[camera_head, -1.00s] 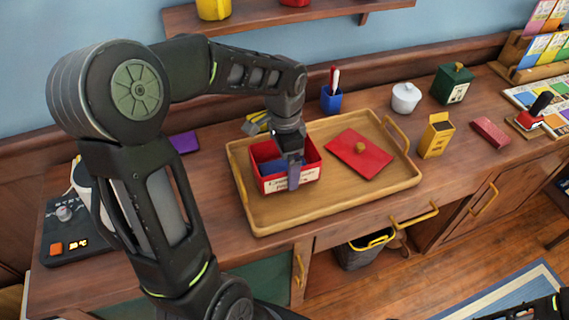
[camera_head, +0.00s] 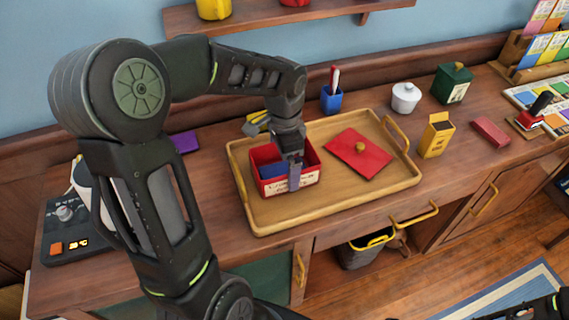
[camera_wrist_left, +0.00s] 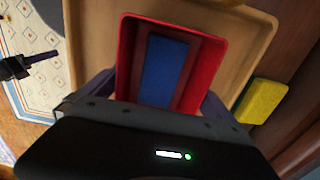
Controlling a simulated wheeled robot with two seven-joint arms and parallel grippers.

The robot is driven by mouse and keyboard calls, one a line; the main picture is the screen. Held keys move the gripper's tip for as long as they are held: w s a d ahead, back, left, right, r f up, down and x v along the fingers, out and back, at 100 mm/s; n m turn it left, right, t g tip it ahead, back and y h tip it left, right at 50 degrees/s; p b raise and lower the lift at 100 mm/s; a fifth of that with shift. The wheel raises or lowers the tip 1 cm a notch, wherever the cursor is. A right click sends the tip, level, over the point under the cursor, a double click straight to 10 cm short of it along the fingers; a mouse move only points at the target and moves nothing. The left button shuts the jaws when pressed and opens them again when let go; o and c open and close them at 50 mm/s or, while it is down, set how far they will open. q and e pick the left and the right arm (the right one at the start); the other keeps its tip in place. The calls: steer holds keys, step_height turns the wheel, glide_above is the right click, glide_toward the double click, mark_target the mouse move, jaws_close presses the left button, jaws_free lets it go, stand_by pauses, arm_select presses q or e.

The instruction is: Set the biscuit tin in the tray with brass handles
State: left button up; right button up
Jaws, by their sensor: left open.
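The biscuit tin (camera_head: 262,188) is an open red box with a pale label on its front. It sits at the left end of the wooden tray with brass handles (camera_head: 345,206). A blue piece (camera_wrist_left: 164,70) lies inside the tin. A red lid with a brass knob (camera_head: 350,160) lies flat in the tray to the right. My left gripper (camera_head: 293,172) is over the tin, pointing down. In the left wrist view its open fingers stand on both sides of the tin (camera_wrist_left: 213,52); contact is unclear. My right gripper (camera_wrist_left: 30,65) seems to show small at the left edge.
A yellow box (camera_head: 436,136), a white lidded pot (camera_head: 406,97), a green box (camera_head: 451,84) and a blue cup (camera_head: 331,99) stand behind and right of the tray. A dark device (camera_head: 75,232) is at the left. The tray's front right is bare.

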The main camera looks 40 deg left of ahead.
arm_select(q)
step_height(320, 180, up, 11)
steer(key=shift+r, duration=0.15)
